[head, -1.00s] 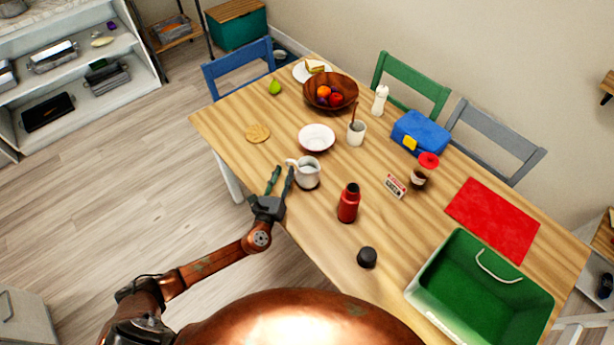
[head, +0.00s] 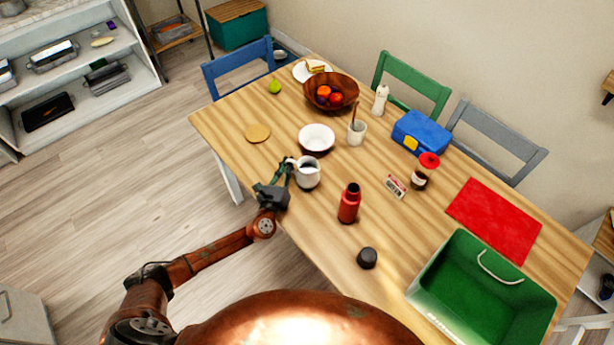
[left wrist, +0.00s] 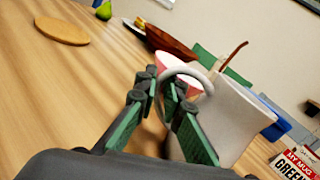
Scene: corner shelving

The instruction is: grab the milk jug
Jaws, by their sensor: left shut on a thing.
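The white milk jug (head: 308,174) stands upright on the wooden table, near its front left edge. It fills the right half of the left wrist view (left wrist: 222,118), with its handle (left wrist: 178,74) toward me. My left gripper (head: 279,172) reaches in from the left of the jug and is shut on the handle. In the left wrist view its green-padded fingers (left wrist: 165,92) meet around the handle. The jug's far side is hidden. My right gripper is not in view.
A white bowl (head: 316,138) stands behind the jug and a red bottle (head: 349,203) to its right. A black cap (head: 367,258), a white cup (head: 357,133) and a green crate (head: 428,296) are further off.

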